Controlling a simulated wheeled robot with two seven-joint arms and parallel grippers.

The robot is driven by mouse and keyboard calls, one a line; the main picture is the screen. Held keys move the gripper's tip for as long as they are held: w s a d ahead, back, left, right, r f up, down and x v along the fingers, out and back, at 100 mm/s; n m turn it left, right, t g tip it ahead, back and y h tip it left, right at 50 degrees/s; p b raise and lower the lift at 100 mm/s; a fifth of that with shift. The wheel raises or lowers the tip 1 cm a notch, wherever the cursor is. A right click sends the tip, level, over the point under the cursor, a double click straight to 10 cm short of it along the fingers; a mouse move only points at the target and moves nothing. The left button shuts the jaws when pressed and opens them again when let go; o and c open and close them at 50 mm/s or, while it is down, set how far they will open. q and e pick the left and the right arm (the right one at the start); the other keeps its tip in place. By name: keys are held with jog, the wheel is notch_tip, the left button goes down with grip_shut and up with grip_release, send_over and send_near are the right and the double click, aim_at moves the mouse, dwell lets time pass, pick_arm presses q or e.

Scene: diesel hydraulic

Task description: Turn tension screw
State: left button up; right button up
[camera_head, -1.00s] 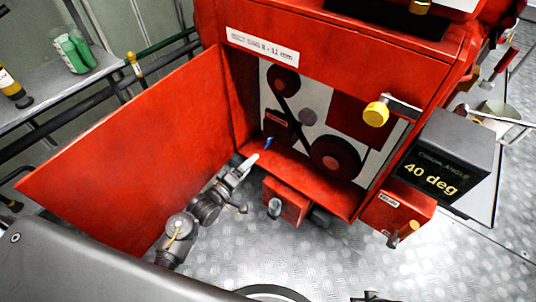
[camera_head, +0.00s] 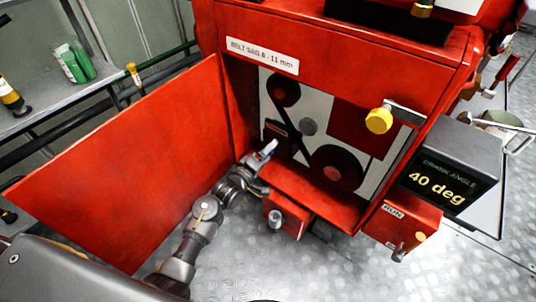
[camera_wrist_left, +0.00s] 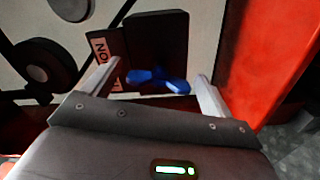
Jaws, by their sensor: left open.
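The tension screw appears as a blue wing-shaped handle (camera_wrist_left: 158,80) on a dark block (camera_wrist_left: 158,38) in the left wrist view. My left gripper (camera_wrist_left: 156,76) is open, with one finger on each side of the blue handle and a visible gap to each. I cannot tell how deep the handle sits between the fingers. In the head view my left gripper (camera_head: 266,150) reaches into the red cabinet at its lower left, and hides the handle there. My right gripper is not in view.
The open red door (camera_head: 125,165) stands left of my left arm. Pulleys and a belt (camera_head: 333,168) lie right of the gripper. A red box with a knob (camera_head: 288,215) is below. A display (camera_head: 445,175) reads 40 deg.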

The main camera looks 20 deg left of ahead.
pick_arm(q)
jog(key=shift+w, duration=0.25)
jog(key=c, duration=1)
jog(key=shift+r+m, duration=0.1)
jog(key=shift+m, duration=0.2)
